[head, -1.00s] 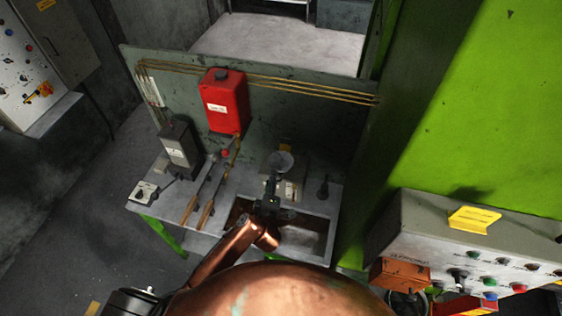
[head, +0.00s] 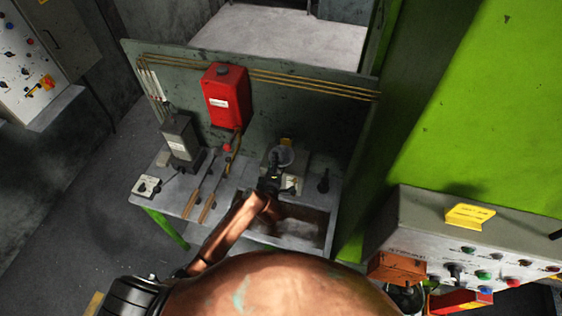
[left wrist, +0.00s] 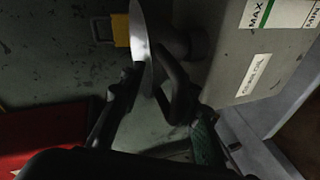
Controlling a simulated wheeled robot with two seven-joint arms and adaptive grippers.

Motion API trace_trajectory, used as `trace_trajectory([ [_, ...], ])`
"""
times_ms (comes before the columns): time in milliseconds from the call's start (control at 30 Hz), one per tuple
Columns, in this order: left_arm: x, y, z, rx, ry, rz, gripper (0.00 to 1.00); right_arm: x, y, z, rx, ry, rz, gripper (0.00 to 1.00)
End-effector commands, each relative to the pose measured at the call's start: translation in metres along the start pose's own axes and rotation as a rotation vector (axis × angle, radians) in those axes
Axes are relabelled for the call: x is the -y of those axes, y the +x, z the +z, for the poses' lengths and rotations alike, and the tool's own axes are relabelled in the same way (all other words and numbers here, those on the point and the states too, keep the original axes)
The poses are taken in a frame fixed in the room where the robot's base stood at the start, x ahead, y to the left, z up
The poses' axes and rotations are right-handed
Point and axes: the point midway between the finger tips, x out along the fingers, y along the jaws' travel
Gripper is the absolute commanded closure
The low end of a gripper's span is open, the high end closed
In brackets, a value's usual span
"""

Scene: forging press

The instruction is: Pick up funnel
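The funnel (head: 281,157) is a grey round cone at the back of the workbench, over a grey container (head: 291,184). In the left wrist view the funnel (left wrist: 141,38) shows as a pale, narrow ellipse, seen nearly edge-on. My left gripper (head: 271,172) is at the funnel's near side. In the left wrist view the left gripper's dark fingertips (left wrist: 149,80) are close together on either side of the funnel's wall and look shut on it. The container (left wrist: 250,60) with MAX and MIN marks is close on the right there. My right gripper is not in view.
A red canister (head: 227,96) hangs on the back panel. A grey box (head: 180,140) and wooden-handled tools (head: 207,202) are on the bench to the left. A recessed basin (head: 300,232) lies below the gripper. A control panel (head: 470,245) stands at the right.

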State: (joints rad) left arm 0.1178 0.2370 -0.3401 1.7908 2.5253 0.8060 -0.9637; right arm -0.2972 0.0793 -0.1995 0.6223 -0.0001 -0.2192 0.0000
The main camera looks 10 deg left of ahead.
Motion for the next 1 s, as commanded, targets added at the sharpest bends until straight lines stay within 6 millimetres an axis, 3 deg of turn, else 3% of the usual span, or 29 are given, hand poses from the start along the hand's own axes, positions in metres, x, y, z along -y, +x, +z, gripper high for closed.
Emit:
trace_trajectory([
  [400,0.0009,-0.0002,-0.0002,0.0,0.001,-0.002,1.0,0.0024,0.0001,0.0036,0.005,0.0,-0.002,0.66],
  [1000,-0.0041,-0.0023,-0.0024,-0.001,0.002,-0.004,1.0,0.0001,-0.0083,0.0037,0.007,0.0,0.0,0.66],
])
